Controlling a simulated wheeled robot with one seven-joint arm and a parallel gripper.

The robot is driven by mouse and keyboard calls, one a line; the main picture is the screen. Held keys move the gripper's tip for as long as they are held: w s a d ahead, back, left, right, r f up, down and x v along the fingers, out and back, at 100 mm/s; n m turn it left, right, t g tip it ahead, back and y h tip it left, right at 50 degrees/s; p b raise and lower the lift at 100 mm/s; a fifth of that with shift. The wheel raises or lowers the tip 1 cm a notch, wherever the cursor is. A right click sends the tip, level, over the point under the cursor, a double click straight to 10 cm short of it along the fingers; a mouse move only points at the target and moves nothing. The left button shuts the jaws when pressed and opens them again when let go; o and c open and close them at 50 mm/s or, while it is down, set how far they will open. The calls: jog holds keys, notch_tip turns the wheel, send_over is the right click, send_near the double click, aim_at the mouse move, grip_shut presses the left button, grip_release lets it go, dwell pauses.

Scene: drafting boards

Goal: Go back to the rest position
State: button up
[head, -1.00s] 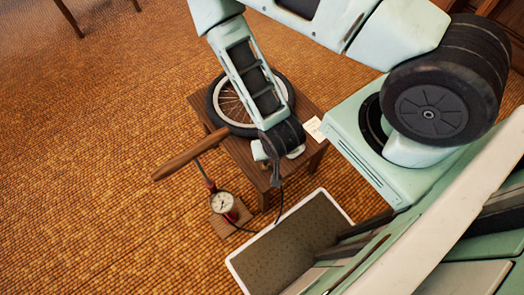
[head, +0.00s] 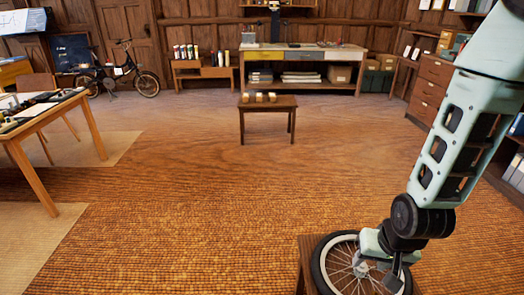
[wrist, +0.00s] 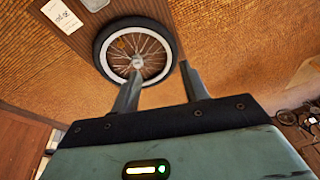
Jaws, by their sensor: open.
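My gripper (wrist: 160,82) is open and empty in the wrist view, its two fingers apart and pointing toward a spoked wheel. In the head view my gripper (head: 396,277) hangs at the lower right, in front of the wheel (head: 322,268). The wheel has a black tyre and lies on a small brown wooden table (head: 305,262). I cannot tell the exact gap between the fingers and the wheel.
A white card (wrist: 62,15) lies beside the wheel. A low table (head: 268,103) with small blocks stands mid-room. A long table (head: 62,110) is at left, a bicycle (head: 122,75) and a workbench (head: 302,52) at the back.

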jog(key=s+d+r+n, duration=0.1)
jog(key=d+r, duration=0.3)
jog(key=r, duration=0.4)
jog(key=s+d+r+n, duration=0.1)
jog(key=d+r, duration=0.2)
jog(key=r, duration=0.5)
jog(key=s+a+r+n+g, duration=0.1)
jog(key=s+a+n, duration=0.2)
jog(key=s+a, duration=0.3)
jog(key=s+a+r+n+g, duration=0.1)
jog(key=s+a+n+g, duration=0.1)
jog(key=s+a+n, duration=0.2)
jog(key=s+a, duration=0.3)
jog(key=a, duration=0.4)
jog(key=shift+s+a+n, duration=0.25)
jog(key=shift+a+n, duration=0.05)
